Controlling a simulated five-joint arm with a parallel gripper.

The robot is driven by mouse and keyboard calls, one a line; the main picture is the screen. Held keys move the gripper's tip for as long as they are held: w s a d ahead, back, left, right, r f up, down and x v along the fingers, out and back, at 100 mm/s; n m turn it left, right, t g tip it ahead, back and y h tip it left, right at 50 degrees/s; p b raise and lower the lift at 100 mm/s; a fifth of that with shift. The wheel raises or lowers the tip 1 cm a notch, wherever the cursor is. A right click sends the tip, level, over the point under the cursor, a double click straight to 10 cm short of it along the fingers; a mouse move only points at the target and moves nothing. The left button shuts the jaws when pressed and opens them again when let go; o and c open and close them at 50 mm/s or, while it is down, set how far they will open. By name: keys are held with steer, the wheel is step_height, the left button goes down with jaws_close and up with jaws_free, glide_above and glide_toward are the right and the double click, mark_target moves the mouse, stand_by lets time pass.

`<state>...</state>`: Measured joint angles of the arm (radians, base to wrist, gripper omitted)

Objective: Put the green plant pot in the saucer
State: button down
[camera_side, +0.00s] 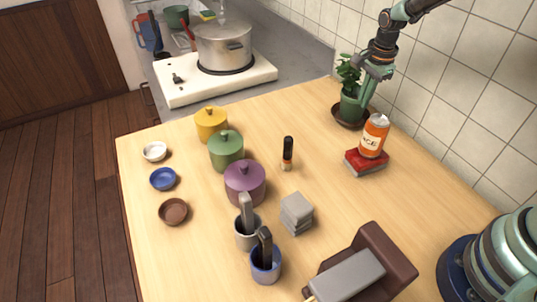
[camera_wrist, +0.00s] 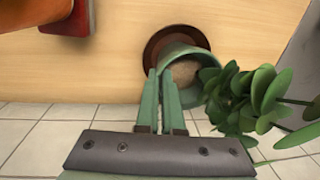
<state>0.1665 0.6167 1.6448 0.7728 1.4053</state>
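The green plant pot (camera_side: 350,108) holds a leafy plant and stands in or just over the brown saucer (camera_side: 337,117) at the back right of the table; I cannot tell whether its base touches. In the wrist view, the pot (camera_wrist: 203,62) overlaps the saucer (camera_wrist: 152,50), whose rim shows on the left and far side. My gripper (camera_side: 366,98) reaches down at the pot's right side. In the wrist view, the fingers (camera_wrist: 160,72) are close together at the pot's near-left rim and look shut on its wall. The pot's base is hidden.
The tiled wall (camera_side: 450,85) is close behind. Lidded pots, including a green one (camera_side: 226,150), small bowls and utensil cups fill the left and middle.

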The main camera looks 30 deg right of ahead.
steer(key=c, duration=1.1)
jaws_free()
steer(key=shift+o, duration=0.2)
step_height(320, 180, up, 11)
steer(key=s, duration=0.1)
steer(key=s+a+r+n+t, duration=0.2)
steer(key=s+a+r+n, duration=0.1)
steer(key=s+n, duration=0.6)
steer(key=s+a+r+n+t, duration=0.2)
steer(key=s+a+n, duration=0.3)
steer(key=s+n, duration=0.3)
steer(key=shift+s+r+n, duration=0.4)
steer(key=shift+r+n, duration=0.1)
steer(key=shift+r, duration=0.3)
